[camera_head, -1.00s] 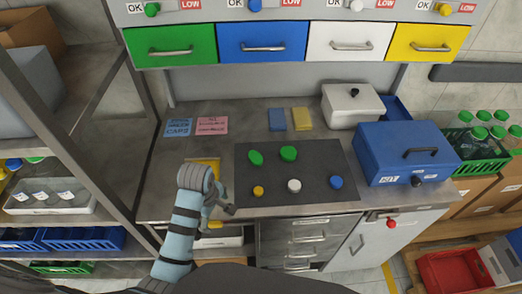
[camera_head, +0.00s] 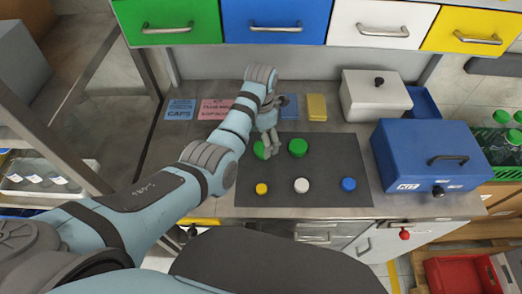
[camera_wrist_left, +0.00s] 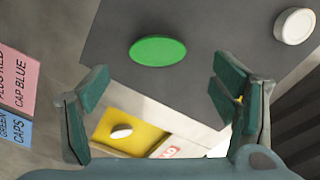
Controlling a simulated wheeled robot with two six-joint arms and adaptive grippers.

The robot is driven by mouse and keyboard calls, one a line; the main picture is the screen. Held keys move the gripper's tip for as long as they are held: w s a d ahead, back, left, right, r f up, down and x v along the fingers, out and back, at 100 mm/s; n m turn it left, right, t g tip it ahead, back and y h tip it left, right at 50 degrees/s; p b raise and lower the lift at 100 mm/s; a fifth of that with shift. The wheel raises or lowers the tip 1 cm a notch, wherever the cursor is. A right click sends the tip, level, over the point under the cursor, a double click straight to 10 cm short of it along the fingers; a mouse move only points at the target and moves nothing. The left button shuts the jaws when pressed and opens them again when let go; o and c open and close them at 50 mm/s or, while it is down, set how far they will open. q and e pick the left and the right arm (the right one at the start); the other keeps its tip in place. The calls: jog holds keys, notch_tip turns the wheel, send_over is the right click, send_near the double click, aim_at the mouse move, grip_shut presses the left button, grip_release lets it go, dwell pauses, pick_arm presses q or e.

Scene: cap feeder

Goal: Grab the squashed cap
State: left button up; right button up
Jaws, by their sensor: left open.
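On the dark mat (camera_head: 330,160) lie two green caps. The left green cap (camera_head: 258,151) is partly behind my left gripper (camera_head: 268,146), and the other green cap (camera_head: 298,147) is to its right. In the left wrist view one green cap (camera_wrist_left: 158,50) looks like a flattened oval. It lies beyond my open, empty left gripper (camera_wrist_left: 160,78), between the lines of its two fingers, with no contact visible. My right gripper is not in view.
Yellow (camera_head: 261,189), white (camera_head: 301,185) and blue (camera_head: 348,184) caps lie along the mat's front. A blue box (camera_head: 425,155) and white box (camera_head: 375,95) stand right. Notes lie at the back left. Coloured drawers overhang behind. A yellow surface (camera_wrist_left: 150,128) shows below the fingers.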

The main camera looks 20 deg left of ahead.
aim_at(262, 149)
pick_arm(q)
jog(key=f, duration=0.1)
jog(key=f+b, duration=0.1)
jog(key=f, duration=0.3)
jog(key=shift+w+d+f, duration=0.1)
jog(key=shift+w, duration=0.2)
jog(key=shift+s, duration=0.1)
jog(key=shift+c, duration=0.7)
jog(key=c, duration=0.7)
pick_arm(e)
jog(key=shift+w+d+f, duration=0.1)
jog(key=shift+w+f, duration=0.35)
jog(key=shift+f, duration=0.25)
pick_arm(q)
jog(key=shift+r, duration=0.2)
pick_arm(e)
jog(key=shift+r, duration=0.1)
